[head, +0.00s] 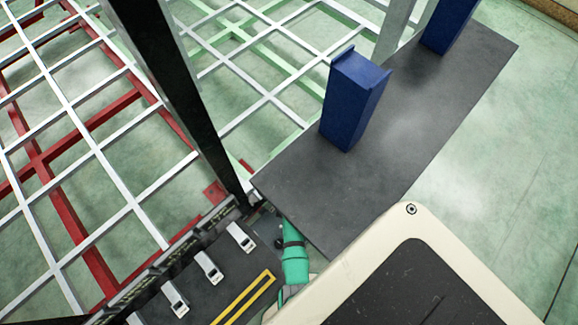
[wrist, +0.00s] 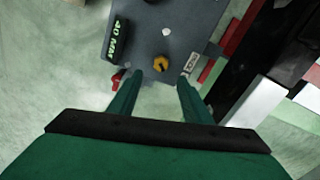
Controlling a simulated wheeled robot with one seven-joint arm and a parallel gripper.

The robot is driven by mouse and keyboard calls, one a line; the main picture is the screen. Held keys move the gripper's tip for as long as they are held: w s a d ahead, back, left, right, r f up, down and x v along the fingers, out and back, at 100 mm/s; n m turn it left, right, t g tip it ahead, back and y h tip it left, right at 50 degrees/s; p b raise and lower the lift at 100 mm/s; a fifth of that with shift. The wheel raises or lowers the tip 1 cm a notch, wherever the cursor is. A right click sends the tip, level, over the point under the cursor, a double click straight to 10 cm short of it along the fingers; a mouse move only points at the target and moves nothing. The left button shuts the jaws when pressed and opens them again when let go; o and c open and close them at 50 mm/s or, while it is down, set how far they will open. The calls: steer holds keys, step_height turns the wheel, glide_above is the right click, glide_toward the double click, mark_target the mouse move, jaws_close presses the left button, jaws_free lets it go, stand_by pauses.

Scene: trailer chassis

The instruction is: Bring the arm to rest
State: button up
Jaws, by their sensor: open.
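My gripper (wrist: 160,79) shows in the wrist view as two green fingers, spread apart with nothing between them. Just past the fingertips is a grey panel (wrist: 181,22) with a small yellow knob (wrist: 161,62) on it. I cannot tell how far the knob is from the fingertips, and no contact shows. In the head view a teal piece with a dark band (head: 294,262) shows beside a cream body with a dark top; it looks like part of my arm, and the fingers cannot be made out there.
A dark grey slab (head: 420,100) carries a blue block (head: 352,98) and another blue block (head: 450,20). A black post (head: 180,80) rises by a white grid (head: 95,150) over red beams (head: 85,130). White clips (head: 208,268) line a dark panel. Green floor at right is clear.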

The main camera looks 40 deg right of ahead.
stand_by(0.4)
steer(key=s+a+r+n+t+h, duration=0.3)
steer(key=s+a+r+n+t, duration=0.55)
steer(key=a+r, duration=0.35)
steer(key=s+a+r+n+t+y, duration=0.1)
steer(key=a+r, duration=0.3)
steer(key=r, duration=0.6)
steer(key=s+a+r+n+t+y, duration=0.1)
steer(key=s+a+r+n+t, duration=0.1)
steer(key=r, duration=0.9)
steer(key=s+a+r+n+t+y, duration=0.1)
steer(key=s+a+r+t, duration=0.3)
steer(key=r, duration=0.7)
steer(key=shift+a+r+n, duration=0.2)
steer(key=shift+a+n, duration=0.65)
steer(key=shift+a, duration=0.15)
